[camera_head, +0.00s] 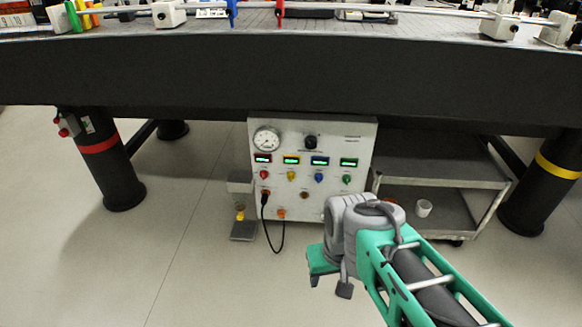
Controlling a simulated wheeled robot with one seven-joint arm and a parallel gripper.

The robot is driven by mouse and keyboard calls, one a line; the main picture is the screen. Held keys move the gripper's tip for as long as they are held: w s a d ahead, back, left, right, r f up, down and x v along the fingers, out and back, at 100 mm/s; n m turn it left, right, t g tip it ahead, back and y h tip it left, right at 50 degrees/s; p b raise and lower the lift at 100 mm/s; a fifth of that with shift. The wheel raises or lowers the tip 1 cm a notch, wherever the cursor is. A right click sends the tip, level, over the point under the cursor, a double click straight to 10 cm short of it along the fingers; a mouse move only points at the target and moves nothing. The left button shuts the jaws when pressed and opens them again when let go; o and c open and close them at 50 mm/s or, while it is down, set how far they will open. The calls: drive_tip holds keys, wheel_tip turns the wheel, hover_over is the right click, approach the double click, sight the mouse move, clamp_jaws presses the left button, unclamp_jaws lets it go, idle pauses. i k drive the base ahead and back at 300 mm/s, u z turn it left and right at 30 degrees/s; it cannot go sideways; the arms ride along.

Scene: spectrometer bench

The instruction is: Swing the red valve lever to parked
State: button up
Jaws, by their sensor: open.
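A control panel (335,200) stands on the floor under the bench, with a row of small coloured handles beneath its displays. The leftmost is a red handle (263,175); its angle is too small to read. A taller red piece (280,12) stands upright at the rail on the bench top, cut by the picture's top edge. I cannot tell which of these is the red valve lever, and no parked mark is legible. My gripper (329,286) is open and empty, low in front of the panel's right lower side, apart from both red parts.
The dark bench edge (200,75) overhangs the panel. A black cable (270,235) loops from the panel. A grey cart (440,205) with a white cup (424,208) stands right. Bench legs flank both sides. The floor at front left is clear.

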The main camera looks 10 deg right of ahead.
sight(56, 119)
drive_tip(key=u, duration=1.3)
